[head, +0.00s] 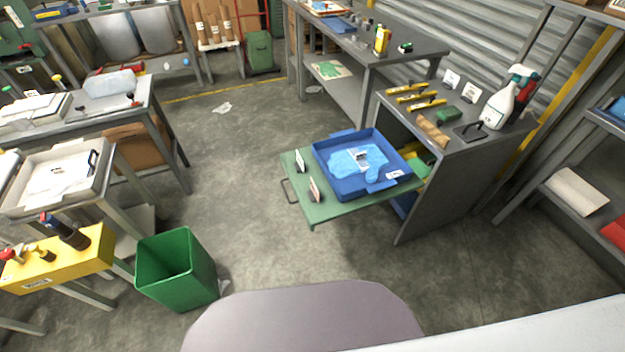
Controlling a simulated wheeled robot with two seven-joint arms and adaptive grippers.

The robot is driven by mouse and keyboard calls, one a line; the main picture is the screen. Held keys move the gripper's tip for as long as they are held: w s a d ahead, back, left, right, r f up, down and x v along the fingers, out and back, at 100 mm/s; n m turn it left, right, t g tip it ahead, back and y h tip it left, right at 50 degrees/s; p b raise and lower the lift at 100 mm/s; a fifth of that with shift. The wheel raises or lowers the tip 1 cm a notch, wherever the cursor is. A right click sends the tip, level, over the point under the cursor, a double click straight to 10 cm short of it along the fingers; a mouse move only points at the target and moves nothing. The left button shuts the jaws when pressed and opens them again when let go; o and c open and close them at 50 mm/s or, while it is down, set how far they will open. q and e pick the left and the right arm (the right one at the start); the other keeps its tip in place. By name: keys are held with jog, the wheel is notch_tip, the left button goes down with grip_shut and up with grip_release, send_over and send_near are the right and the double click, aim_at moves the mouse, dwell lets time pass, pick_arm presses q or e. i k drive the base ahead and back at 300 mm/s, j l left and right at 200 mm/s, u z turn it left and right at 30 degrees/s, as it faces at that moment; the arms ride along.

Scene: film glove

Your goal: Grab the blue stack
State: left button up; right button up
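A blue tray (324,172) sits on a green pull-out board (325,208) at the middle right. Inside it lies a flat light-blue pile (342,163), thin and film-like, with a small white and dark label on top. This pile looks like the blue stack; its separate layers are too small to tell. A white label shows on the tray's near right side. Neither of my grippers is in view, and nothing is touching the tray or the pile.
Two small upright cards (314,189) stand on the board left of the tray. A grey bench (480,147) with a spray bottle (500,105) and yellow-handled tools adjoins it on the right. A green bin (175,268) stands at lower left. The floor (240,180) between is mostly clear.

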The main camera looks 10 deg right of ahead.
aim_at(368, 158)
jog(key=i+j+z, duration=0.1)
jog(key=i+z, duration=0.3)
jog(key=i+j+z, duration=0.15)
jog(key=z, duration=0.25)
jog(key=i+j+z, duration=0.2)
jog(key=j+z, duration=0.25)
jog(key=l, duration=0.1)
